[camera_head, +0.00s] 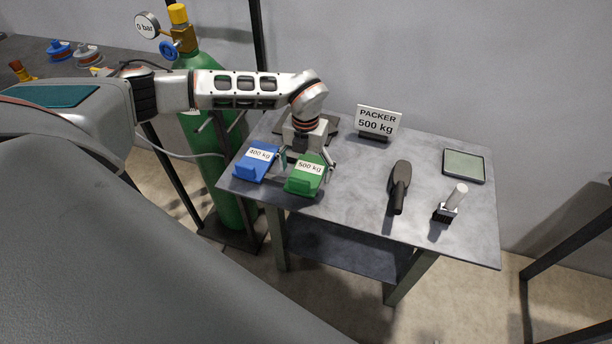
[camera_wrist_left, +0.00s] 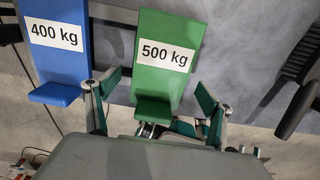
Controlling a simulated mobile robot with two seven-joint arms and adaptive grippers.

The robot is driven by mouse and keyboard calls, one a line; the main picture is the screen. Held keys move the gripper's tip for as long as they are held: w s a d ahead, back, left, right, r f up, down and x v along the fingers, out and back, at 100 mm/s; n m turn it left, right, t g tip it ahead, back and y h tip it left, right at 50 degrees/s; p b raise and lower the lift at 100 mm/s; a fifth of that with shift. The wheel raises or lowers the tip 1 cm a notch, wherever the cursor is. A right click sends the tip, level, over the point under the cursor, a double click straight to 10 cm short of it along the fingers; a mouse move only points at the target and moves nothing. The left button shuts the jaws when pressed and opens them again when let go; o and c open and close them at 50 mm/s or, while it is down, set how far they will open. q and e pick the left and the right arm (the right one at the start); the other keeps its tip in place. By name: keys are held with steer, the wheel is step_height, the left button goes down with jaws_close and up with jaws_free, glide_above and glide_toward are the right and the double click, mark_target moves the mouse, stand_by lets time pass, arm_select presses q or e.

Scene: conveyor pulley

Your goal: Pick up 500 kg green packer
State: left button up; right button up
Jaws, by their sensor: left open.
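The green packer (camera_head: 304,180), labelled 500 kg, lies on the grey table (camera_head: 345,200) near its front left. It also shows in the left wrist view (camera_wrist_left: 158,82), tilted up toward its far end. My left gripper (camera_head: 305,166) is over the green packer, coming from behind it. In the left wrist view the open fingers (camera_wrist_left: 152,110) stand on either side of the packer's lower part, with gaps to both sides. Whether a finger touches it cannot be told. My right gripper is not in view.
A blue packer (camera_head: 255,163), labelled 400 kg, lies close to the left of the green one. A sign (camera_head: 377,122), a dark brush (camera_head: 400,186), a white-handled tool (camera_head: 452,203) and a flat pad (camera_head: 463,166) are farther right. A green gas cylinder (camera_head: 230,205) stands left of the table.

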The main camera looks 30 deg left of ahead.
arm_select(q)
steer(key=shift+f, duration=0.4)
steer(key=c, duration=1.3)
steer(key=shift+c, duration=0.3)
